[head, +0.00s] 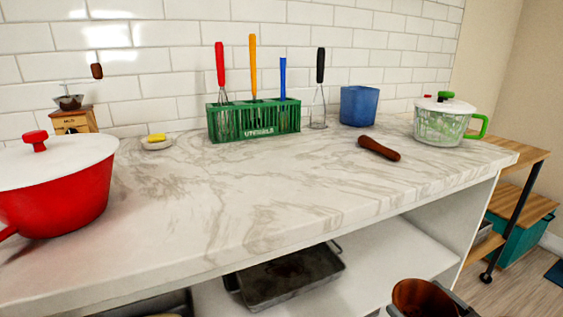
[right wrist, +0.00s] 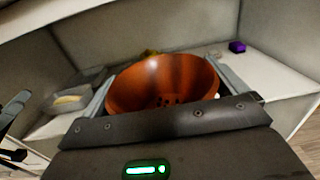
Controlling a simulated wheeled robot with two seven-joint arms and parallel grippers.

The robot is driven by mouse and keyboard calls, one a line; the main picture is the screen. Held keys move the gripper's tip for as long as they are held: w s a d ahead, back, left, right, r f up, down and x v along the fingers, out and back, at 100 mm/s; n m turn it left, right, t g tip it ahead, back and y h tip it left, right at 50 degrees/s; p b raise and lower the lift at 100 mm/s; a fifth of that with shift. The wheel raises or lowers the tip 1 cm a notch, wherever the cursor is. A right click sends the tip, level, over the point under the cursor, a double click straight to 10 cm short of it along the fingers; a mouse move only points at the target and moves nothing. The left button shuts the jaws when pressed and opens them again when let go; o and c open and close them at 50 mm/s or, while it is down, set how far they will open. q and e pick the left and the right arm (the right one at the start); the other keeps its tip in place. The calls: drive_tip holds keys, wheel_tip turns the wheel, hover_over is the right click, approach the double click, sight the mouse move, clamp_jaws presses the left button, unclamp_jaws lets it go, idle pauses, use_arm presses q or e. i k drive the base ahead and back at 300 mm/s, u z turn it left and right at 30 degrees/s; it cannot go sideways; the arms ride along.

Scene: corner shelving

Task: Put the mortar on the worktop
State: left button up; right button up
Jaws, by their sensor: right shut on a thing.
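The mortar, a reddish-brown wooden bowl (head: 415,291), is at the bottom edge of the head view, in front of the shelving and lower than the worktop. It also fills the middle of the right wrist view (right wrist: 160,84). My right gripper (right wrist: 164,88) has one finger on each side of the bowl and is shut on it. The white marble worktop (head: 215,215) runs across the head view, with a broad bare area in its middle and front. A brown pestle-like piece (head: 378,148) lies toward the right of the worktop.
A red pot (head: 60,195) stands at the left. A green utensil crate (head: 255,122), blue cup (head: 358,105) and salad spinner (head: 440,122) stand toward the back. A lower shelf (head: 375,255) with a metal tray (head: 290,278) sits below the worktop.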

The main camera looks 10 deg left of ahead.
sight(303, 165)
drive_tip(key=z, duration=0.8)
drive_tip(key=k, duration=0.95)
drive_tip(key=u, duration=1.2)
